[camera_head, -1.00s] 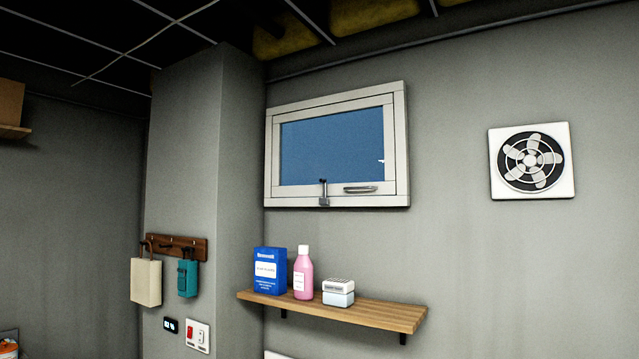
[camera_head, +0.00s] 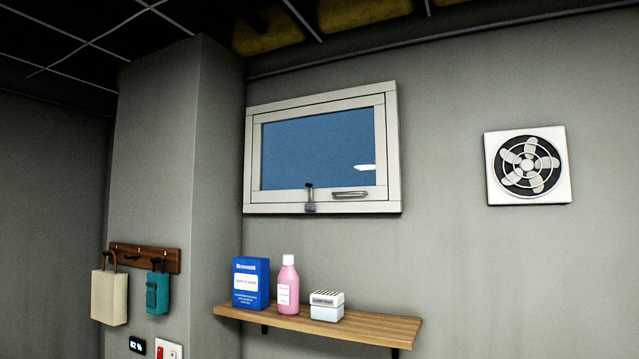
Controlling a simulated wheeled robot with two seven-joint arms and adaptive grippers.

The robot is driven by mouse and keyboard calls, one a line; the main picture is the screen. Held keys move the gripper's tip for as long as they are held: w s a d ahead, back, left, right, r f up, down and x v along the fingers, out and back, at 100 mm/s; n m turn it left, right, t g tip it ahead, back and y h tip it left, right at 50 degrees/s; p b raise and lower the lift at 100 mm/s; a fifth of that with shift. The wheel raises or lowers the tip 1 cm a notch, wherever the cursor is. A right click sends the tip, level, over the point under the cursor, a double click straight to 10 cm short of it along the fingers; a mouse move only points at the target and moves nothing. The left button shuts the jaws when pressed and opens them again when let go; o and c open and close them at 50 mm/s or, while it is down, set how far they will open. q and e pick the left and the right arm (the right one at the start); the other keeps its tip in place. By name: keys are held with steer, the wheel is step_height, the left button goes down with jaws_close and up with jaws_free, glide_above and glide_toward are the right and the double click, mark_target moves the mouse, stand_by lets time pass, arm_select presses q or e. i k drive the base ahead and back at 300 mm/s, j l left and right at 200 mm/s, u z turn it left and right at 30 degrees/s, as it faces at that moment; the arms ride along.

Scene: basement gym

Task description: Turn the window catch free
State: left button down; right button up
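The window (camera_head: 390,150) has a pale frame and blue glass and is set high in the grey wall; its sash looks closed. The window catch (camera_head: 310,198) is a small grey piece at the bottom middle of the frame, with its dark lever pointing up over the sash's lower rail. A metal bar handle (camera_head: 350,194) is on the same rail to the right of the catch. Neither of my grippers shows in the head view, and nothing touches the catch.
Below the window a wooden shelf (camera_head: 375,327) holds a blue box (camera_head: 251,283), a pink bottle (camera_head: 288,286) and a small white box (camera_head: 327,306). A fan (camera_head: 527,166) is on the wall at right. A hook rail (camera_head: 145,257) with hanging bags is on the pillar at left.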

mark_target(310, 186)
steer(key=i+j+z, duration=0.15)
steer(key=j, duration=0.2)
steer(key=i+j+z, duration=0.35)
steer(key=j, duration=0.35)
steer(key=i+j+z, duration=0.15)
steer(key=j, duration=0.3)
steer(key=i+j+z, duration=0.15)
steer(key=j, duration=0.25)
steer(key=i, duration=0.05)
